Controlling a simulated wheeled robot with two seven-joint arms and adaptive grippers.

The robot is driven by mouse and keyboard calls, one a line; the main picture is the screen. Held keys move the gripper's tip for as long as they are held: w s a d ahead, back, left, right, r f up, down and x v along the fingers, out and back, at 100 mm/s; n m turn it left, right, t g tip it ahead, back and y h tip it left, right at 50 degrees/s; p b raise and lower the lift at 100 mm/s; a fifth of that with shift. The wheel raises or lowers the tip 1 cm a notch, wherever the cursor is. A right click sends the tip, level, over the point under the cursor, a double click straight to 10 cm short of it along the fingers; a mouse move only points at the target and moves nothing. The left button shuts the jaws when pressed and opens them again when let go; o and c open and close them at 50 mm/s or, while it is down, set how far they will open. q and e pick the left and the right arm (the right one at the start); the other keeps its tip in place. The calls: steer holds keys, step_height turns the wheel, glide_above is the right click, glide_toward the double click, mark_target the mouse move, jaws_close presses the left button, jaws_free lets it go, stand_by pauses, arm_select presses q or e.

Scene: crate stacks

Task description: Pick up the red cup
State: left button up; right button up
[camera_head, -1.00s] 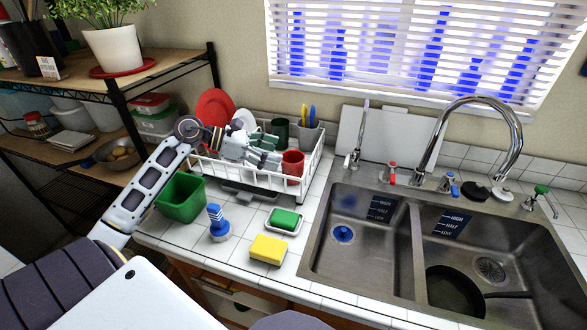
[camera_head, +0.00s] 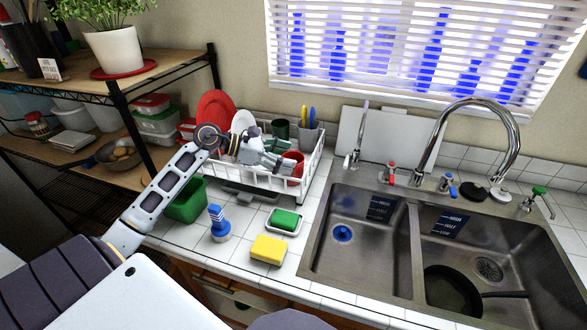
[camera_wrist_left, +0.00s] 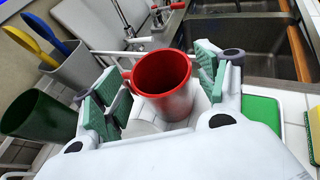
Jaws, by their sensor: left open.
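The red cup (camera_head: 295,163) stands in the right part of the white dish rack (camera_head: 313,166). My left gripper (camera_head: 284,163) reaches over the rack from the left and partly hides the cup in the head view. In the left wrist view the red cup (camera_wrist_left: 162,84) is upright between the green-padded fingers of my left gripper (camera_wrist_left: 158,88), its mouth facing up. The fingers are open, one on each side of the cup, with gaps visible. My right gripper is not in view.
The rack also holds a red plate (camera_head: 214,107), a dark green cup (camera_head: 281,128) and a grey utensil holder (camera_head: 307,134). A green bin (camera_head: 186,203), a blue brush (camera_head: 217,222), a green soap (camera_head: 285,219) and a yellow sponge (camera_head: 269,249) stand in front. The sink (camera_head: 375,240) is right.

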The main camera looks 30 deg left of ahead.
arm_select(q)
steer(key=shift+w+d+f, duration=0.15)
steer(key=shift+w+d, duration=0.1)
steer(key=shift+d, duration=0.05)
stand_by(0.4)
steer(key=c, duration=1.3)
steer(key=shift+r+b, duration=0.4)
steer(key=shift+r, duration=4.6)
